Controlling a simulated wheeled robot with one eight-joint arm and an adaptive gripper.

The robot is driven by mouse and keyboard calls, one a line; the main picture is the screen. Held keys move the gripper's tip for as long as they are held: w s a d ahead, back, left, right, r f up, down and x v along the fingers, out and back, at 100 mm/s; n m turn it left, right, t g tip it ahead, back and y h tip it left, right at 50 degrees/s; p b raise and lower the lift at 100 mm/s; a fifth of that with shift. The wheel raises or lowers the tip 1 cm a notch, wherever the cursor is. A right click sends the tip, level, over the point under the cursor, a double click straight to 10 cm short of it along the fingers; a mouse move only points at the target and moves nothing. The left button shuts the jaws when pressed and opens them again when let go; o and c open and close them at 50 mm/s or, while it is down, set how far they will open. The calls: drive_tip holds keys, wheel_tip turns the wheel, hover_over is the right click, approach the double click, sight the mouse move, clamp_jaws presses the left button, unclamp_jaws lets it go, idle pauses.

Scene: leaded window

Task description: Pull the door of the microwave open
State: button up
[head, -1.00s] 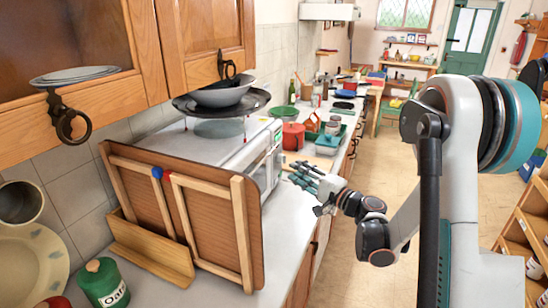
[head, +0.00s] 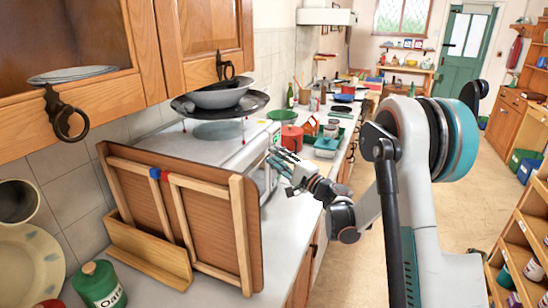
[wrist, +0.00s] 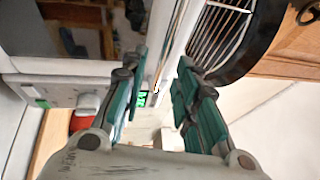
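The white microwave (head: 226,146) stands on the counter behind a wooden board rack, which hides part of it. Its front faces right, toward my arm. In the wrist view, the dark glass of its door (wrist: 75,30) fills the upper left, and a small green display (wrist: 143,99) shows between my fingers. I see no gap at the door, but its edge is largely hidden. My gripper (head: 279,161) is close to the microwave's front. Its teal fingers (wrist: 160,88) are apart, with nothing held. I cannot tell whether they touch the front.
A dark plate with a bowl (head: 222,96) rests on top of the microwave. The board rack (head: 145,246) stands at its near side. A red pot (head: 291,137) and a teal tray (head: 327,150) lie beyond.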

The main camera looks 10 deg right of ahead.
drive_tip(key=shift+x, duration=1)
clamp_jaws()
drive_tip(key=shift+s, duration=0.1)
